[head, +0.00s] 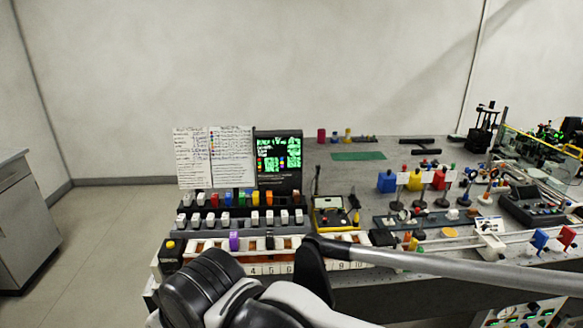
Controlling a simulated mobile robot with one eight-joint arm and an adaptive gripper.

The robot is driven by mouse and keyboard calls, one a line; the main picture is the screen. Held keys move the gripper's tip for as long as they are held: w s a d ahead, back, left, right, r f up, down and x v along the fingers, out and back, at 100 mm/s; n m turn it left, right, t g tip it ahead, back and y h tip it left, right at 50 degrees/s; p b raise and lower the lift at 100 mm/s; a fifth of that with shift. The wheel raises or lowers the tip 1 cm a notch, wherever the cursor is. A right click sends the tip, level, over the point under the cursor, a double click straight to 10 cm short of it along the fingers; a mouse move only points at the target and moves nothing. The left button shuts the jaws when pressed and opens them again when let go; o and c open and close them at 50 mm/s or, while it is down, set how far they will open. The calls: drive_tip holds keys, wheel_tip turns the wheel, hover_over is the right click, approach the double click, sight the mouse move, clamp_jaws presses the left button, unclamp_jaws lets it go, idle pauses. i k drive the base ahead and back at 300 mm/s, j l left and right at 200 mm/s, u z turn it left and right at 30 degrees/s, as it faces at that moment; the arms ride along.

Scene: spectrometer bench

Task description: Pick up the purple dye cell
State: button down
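The purple dye cell (234,241) is small and upright. It stands in the white numbered tray (255,268) at the front left of the bench, towards the tray's left part. A black piece (270,240) stands in the same tray to its right. My arm crosses the lower foreground, with a black joint below and left of the purple cell and black and silver links to its right. The arm hides part of the tray's front. I cannot make out my gripper's fingers in the head view, and nothing visibly holds the purple cell.
Behind the tray, stepped racks (252,217) hold white-capped and coloured pieces. A dark screen (278,160) and handwritten sheets (214,157) stand behind them. A yellow meter (331,215) lies to the right. Optics and coloured blocks crowd the right side. A green mat (358,156) lies at the back.

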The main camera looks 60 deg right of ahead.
sight(233, 239)
drive_tip(key=l+z, duration=0.15)
drive_tip(key=z, duration=1.1)
